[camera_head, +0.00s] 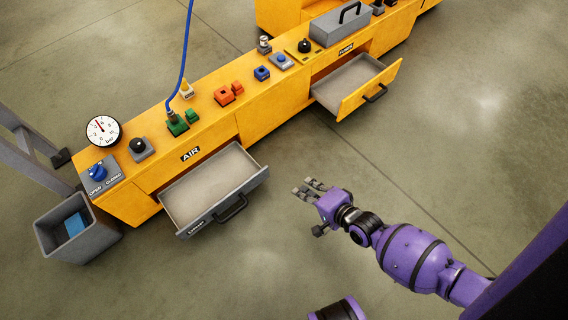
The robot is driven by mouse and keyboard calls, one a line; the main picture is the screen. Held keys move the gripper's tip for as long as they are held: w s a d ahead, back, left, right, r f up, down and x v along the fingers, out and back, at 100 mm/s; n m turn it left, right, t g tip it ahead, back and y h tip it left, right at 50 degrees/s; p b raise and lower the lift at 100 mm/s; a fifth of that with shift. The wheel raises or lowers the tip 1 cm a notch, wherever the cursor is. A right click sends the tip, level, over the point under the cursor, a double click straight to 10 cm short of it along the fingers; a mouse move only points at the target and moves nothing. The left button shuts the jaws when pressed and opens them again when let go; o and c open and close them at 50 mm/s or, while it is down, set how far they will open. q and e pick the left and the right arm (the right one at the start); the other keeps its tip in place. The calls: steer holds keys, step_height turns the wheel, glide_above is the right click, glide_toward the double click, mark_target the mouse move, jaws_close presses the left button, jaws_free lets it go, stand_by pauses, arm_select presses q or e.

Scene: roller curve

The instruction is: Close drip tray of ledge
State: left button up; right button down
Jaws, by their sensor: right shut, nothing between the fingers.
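A grey-fronted tray (214,188) is pulled out of the yellow ledge (240,125) under the AIR label. It has a dark handle (231,207) and a small label on its front that I cannot read surely. It looks empty. A second, yellow-fronted drawer (352,79) also stands open, farther right along the ledge. My right gripper (308,190) is shut and empty, over the floor to the right of the grey-fronted tray, apart from its handle. My left gripper is not in view.
On the ledge stand a gauge (103,131), a blue valve (97,172), green blocks (180,122), orange blocks (227,94) and a grey toolbox (340,24). A blue hose (187,45) rises from it. A grey bin (76,230) stands at the left. The floor in front is clear.

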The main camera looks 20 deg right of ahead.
arm_select(q)
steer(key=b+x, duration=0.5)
steer(key=b, duration=0.1)
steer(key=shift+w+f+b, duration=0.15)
steer(key=shift+b, duration=0.25)
arm_select(e)
steer(key=w+r+x, duration=0.1)
steer(key=x, duration=1.2)
steer(key=shift+a+r, duration=0.15)
steer(key=shift+r, duration=0.1)
steer(key=shift+w, duration=0.1)
steer(key=shift+w+r, duration=0.1)
